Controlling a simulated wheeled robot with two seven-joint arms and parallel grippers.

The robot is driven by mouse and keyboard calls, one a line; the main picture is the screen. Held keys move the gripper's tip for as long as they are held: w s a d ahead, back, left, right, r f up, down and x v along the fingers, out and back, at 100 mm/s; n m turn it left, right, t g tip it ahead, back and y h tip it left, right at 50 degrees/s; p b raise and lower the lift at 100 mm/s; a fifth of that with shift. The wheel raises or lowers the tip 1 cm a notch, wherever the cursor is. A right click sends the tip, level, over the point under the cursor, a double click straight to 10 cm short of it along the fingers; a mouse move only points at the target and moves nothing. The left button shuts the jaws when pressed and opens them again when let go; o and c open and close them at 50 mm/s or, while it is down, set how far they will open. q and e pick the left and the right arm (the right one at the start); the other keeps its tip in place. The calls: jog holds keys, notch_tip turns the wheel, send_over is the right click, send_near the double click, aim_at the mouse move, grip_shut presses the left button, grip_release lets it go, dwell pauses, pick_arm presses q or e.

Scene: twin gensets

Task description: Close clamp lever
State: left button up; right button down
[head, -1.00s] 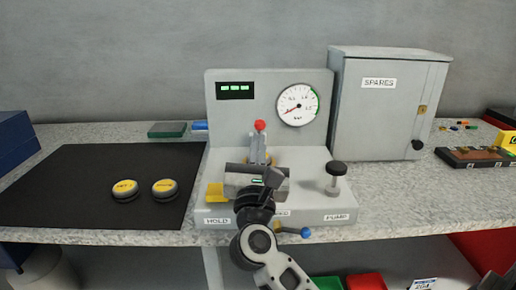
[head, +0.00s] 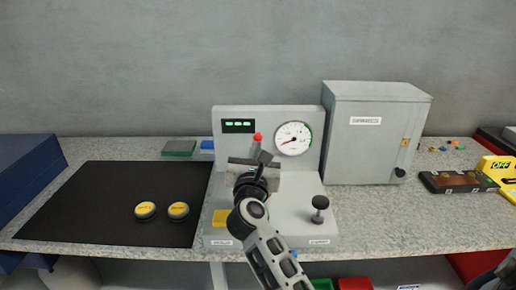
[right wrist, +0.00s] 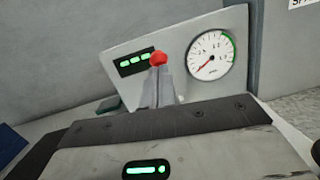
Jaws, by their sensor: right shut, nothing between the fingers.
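The clamp lever shows as a red knob (head: 258,137) in front of the grey panel of the test stand (head: 226,150). Most of its stem and its base are hidden behind my right gripper. In the right wrist view the red knob (right wrist: 158,59) appears right at the fingertips. My right gripper (head: 259,153) reaches in from the front, its fingers together and empty, pointing toward the knob. In the right wrist view its grey fingers (right wrist: 157,75) overlap the lower edge of the knob; I cannot tell if they touch it. My left gripper is not in view.
A pressure gauge (head: 293,139) and a green display (head: 239,126) are on the panel. A black-topped plunger (head: 320,203) stands at right, a yellow block (head: 220,217) at left. The grey spares cabinet (head: 372,150) stands close on the right. Two yellow-topped buttons (head: 145,210) sit on the black mat (head: 95,225).

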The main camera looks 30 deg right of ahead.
aim_at(256, 136)
jog(key=w+r, duration=0.1)
jog(key=w+d+r+p, duration=0.1)
jog(key=shift+w+d+r, duration=0.25)
jog(key=shift+r, duration=0.05)
jog(key=shift+w+d+r+p, duration=0.2)
jog(key=shift+w+d+r, duration=0.15)
jog(key=shift+w, duration=0.2)
jog(key=shift+w+d+r+p, duration=0.2)
jog(key=shift+w+d, duration=0.1)
jog(key=shift+w, duration=0.2)
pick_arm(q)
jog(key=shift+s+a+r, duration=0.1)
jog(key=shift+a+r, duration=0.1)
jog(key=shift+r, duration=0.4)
pick_arm(e)
jog(key=shift+r, duration=0.2)
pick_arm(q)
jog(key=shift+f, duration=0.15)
pick_arm(e)
jog(key=shift+d+r, duration=0.1)
jog(key=shift+r, duration=0.05)
